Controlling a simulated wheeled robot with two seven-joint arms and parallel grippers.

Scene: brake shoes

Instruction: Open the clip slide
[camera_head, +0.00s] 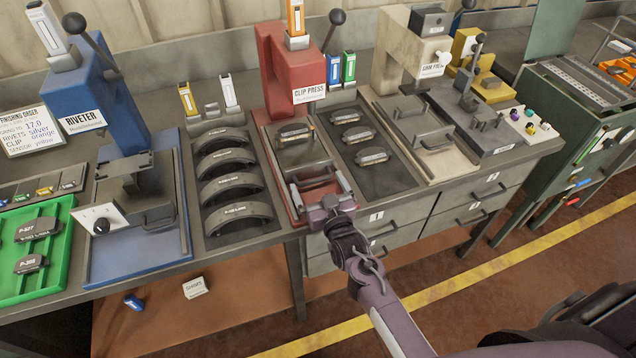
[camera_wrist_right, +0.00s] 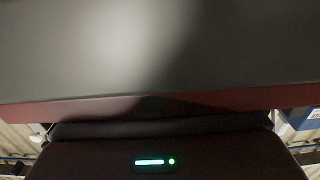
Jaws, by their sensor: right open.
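The red clip press (camera_head: 280,60) stands at the back of the bench, with a "CLIP PRESS" label. Its clip slide (camera_head: 316,171) is a grey tray in the red base in front, with a brake pad (camera_head: 294,134) at its far end. My right gripper (camera_head: 319,189) is open at the slide's front edge, its fingers spread to either side. The slide's handle is not clear behind the gripper, and contact cannot be told. In the right wrist view, a large grey surface (camera_wrist_right: 120,50) fills the top above a dark red strip (camera_wrist_right: 60,112). My left gripper is not in view.
A tray of curved brake shoes (camera_head: 237,184) lies left of the press, and a tray with pads (camera_head: 385,182) lies right. The blue riveter (camera_head: 85,95) and cream press (camera_head: 395,55) stand farther out. Drawers (camera_head: 400,230) are below; open floor lies in front.

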